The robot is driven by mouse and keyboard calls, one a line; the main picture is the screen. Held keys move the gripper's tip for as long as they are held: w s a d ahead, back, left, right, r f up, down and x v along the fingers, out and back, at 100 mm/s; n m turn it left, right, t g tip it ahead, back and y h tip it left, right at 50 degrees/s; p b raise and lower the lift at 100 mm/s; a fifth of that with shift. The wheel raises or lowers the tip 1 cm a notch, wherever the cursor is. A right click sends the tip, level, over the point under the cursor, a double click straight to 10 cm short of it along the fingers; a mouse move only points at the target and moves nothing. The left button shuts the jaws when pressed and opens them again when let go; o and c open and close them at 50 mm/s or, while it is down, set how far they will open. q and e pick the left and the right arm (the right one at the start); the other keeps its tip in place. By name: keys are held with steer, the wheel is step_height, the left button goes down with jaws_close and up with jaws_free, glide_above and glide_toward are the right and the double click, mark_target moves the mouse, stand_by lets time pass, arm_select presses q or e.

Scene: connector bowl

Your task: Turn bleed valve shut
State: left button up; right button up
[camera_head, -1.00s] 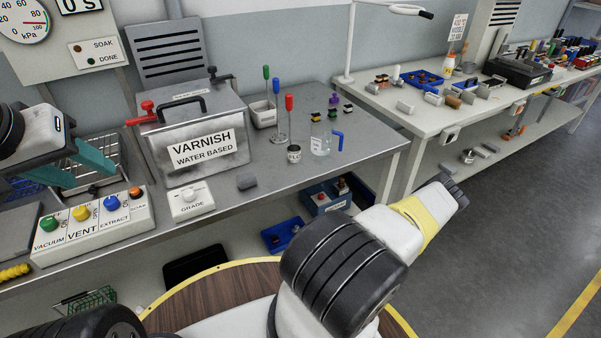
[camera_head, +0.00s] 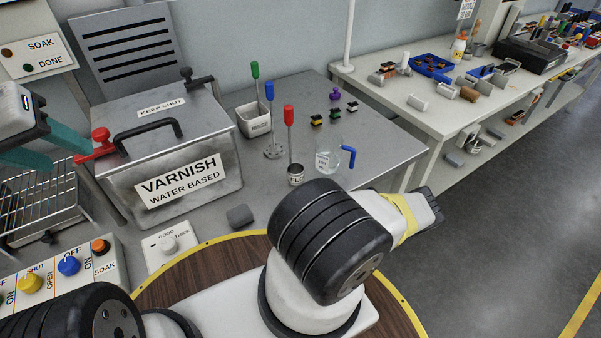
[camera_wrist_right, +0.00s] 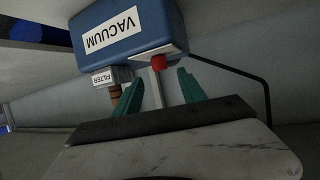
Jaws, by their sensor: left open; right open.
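No part is legibly labelled as the bleed valve. In the right wrist view a blue box marked VACUUM (camera_wrist_right: 125,28) has a red knob (camera_wrist_right: 160,56) on a pale stem, and a brown-tipped fitting labelled FILTER (camera_wrist_right: 111,76) beside it. My right gripper (camera_wrist_right: 157,85) is open, its teal fingers either side of the stem; contact cannot be told. In the head view a red lever handle (camera_head: 97,146) sits on the left side of the VARNISH tank (camera_head: 170,165). My left gripper (camera_head: 72,157) is open, its fingers close to that handle in the picture.
A wire rack (camera_head: 40,205) and a switch panel (camera_head: 60,270) lie at left. A beaker (camera_head: 327,155), colored-handled tools and small parts stand on the bench (camera_head: 385,165). In the right wrist view, a thin black rod (camera_wrist_right: 240,76) runs beside the blue box.

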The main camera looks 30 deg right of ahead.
steer(key=x, duration=0.7)
steer(key=shift+w, duration=0.2)
steer(key=shift+c, duration=0.5)
jaws_close()
